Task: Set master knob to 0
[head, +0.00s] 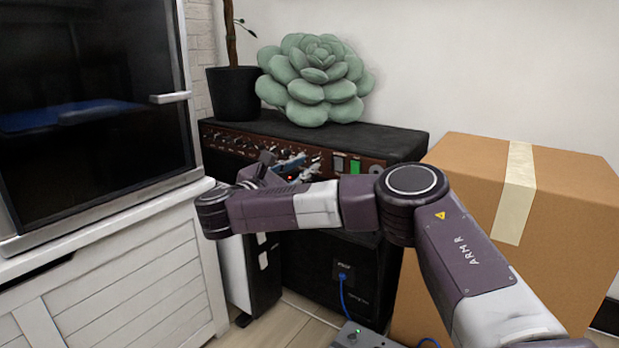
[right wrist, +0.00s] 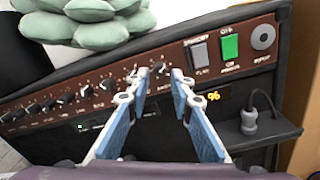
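The amplifier (head: 390,148) has a brown control panel with a row of knobs, also seen in the right wrist view (right wrist: 190,35). The rightmost knob in the row (right wrist: 155,68), probably the master, is black with a light pointer. Its label is too small to read surely. My right gripper (right wrist: 163,84) is open, its blue-padded fingers pointing at the panel with this knob between or just beyond the tips. I cannot tell whether they touch it. In the head view my right gripper (head: 297,165) is partly hidden by my arm. My left gripper is not in view.
Grey and lit green switches (right wrist: 230,47) and a plugged cable (right wrist: 249,120) are to the right. A succulent cushion (head: 312,80) and potted plant (head: 232,92) stand on top. A cardboard box (head: 570,200) stands right.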

